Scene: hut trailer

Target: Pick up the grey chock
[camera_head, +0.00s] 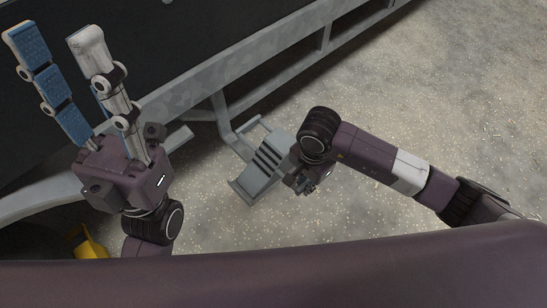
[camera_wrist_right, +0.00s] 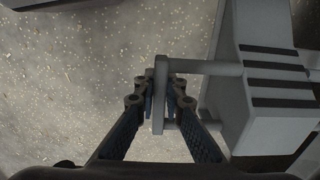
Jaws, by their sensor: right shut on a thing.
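The grey chock (camera_head: 268,158) has dark stripes across its sloped face and is beside the trailer frame, in the middle of the head view. In the right wrist view the chock (camera_wrist_right: 240,85) fills the right side, with a grey bar handle sticking out to the left. My right gripper (camera_wrist_right: 162,92) is shut on this handle. In the head view my right wrist partly hides the chock and the fingers. I cannot tell whether the chock touches the floor. My left gripper (camera_head: 53,38) is raised at the left, its fingers apart and empty.
The grey trailer frame (camera_head: 200,92) runs diagonally behind the chock, with a brace reaching down close to it. A yellow object (camera_head: 90,244) lies at the lower left, partly hidden. The speckled floor (camera_head: 450,90) is clear to the right.

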